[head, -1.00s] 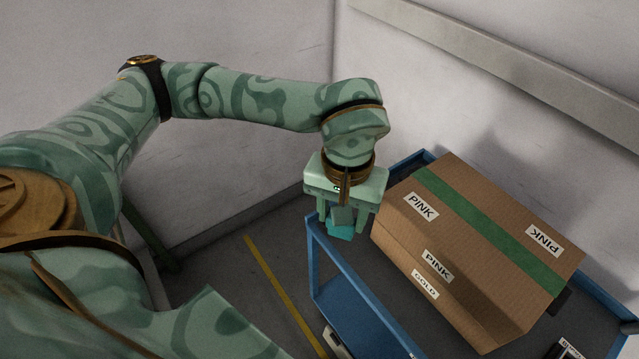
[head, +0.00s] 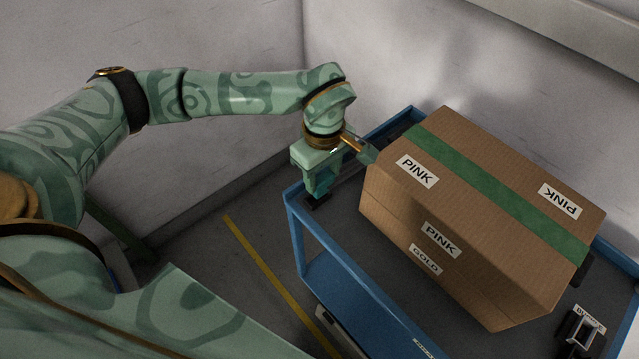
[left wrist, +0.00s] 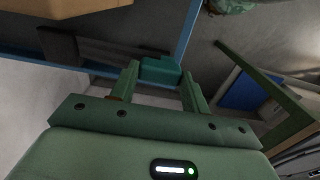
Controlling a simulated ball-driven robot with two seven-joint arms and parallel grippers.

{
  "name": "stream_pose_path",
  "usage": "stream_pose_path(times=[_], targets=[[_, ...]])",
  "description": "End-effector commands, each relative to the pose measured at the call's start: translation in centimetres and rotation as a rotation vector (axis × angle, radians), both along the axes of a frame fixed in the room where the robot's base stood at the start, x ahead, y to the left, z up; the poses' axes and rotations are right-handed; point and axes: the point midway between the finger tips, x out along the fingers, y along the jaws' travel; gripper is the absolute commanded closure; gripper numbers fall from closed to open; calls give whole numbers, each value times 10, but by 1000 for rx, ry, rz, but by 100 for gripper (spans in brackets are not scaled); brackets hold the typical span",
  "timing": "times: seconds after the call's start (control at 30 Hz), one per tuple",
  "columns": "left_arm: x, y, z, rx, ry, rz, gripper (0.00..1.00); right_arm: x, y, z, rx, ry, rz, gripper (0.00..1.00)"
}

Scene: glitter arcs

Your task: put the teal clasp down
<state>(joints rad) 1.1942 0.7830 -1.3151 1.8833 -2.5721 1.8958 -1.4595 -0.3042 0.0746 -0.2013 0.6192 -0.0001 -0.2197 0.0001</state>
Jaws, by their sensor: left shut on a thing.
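The teal clasp (left wrist: 161,70) sits between the two fingers of my left gripper (left wrist: 162,88) in the left wrist view. In the head view my left gripper (head: 318,188) points down over the near left corner of the blue cart (head: 296,222), left of the cardboard box. It is shut on the clasp, which is mostly hidden in shadow between the fingers there. I cannot tell whether the clasp touches the cart's top. My right gripper is not in view.
A large cardboard box (head: 400,215) with green tape and PINK and GOLD labels fills much of the cart. A small black labelled object (head: 583,331) lies at the right. A strip of grey cart top beside the box is bare. Walls stand behind.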

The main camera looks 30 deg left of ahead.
Motion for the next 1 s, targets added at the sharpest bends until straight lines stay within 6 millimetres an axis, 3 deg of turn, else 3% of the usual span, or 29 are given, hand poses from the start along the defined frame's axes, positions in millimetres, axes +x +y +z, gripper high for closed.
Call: stream_pose_path(times=[0.03, 0.27, 0.37, 0.5, 0.87, 0.9, 0.97, 1.0], targets=[[3, 4, -9, 0, 2, 2, 75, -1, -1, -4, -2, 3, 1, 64], [10, 13, -21, -1, 0, 1, 75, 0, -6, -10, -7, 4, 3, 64], [16, 23, -38, 0, 5, 3, 75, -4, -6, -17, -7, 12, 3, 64], [15, 21, -64, -1, 6, -1, 75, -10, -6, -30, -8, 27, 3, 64], [15, 21, -64, 0, -1, -2, 75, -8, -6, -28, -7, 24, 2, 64], [15, 21, -64, 0, -1, -2, 51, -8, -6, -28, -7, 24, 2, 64], [15, 21, -64, 0, -1, -2, 34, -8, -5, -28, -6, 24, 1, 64], [15, 21, -64, 0, -1, -2, 32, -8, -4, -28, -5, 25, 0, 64]])
